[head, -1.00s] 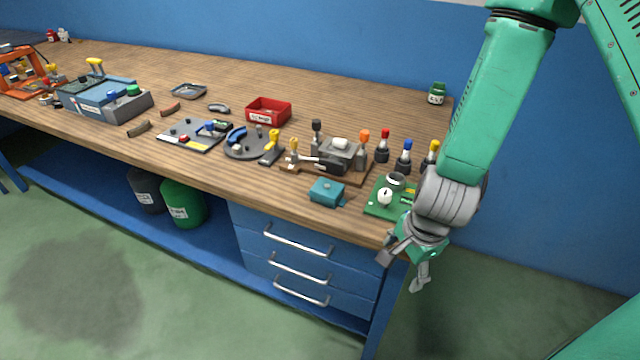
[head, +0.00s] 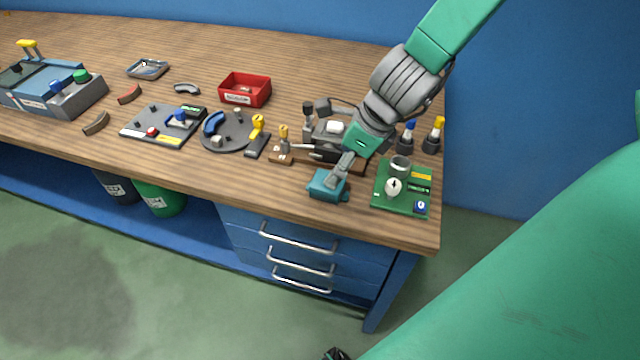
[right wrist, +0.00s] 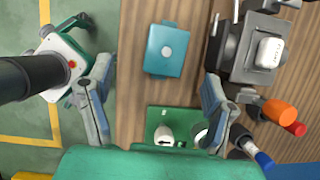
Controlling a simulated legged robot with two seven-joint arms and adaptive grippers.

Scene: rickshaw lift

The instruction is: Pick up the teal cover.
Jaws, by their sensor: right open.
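The teal cover (head: 323,188) is a small flat box-like piece lying on the workbench near its front edge. In the right wrist view the teal cover (right wrist: 164,62) shows a pale round spot on top. My right gripper (head: 332,142) hangs above and behind it in the head view, and one finger overlaps the cover's edge there. In the right wrist view my right gripper (right wrist: 155,100) has its fingers wide apart, with the cover between and beyond them; nothing is held. My left gripper (right wrist: 82,65) seems to show at the left of that view, its jaw unclear.
A green circuit board (head: 385,203) with a white knob lies right of the cover. A grey device (right wrist: 258,48) stands close behind the cover. Coloured-handled tools, a round grey plate (head: 230,135) and a red bin (head: 245,90) are nearby. Bare wood lies left of the cover.

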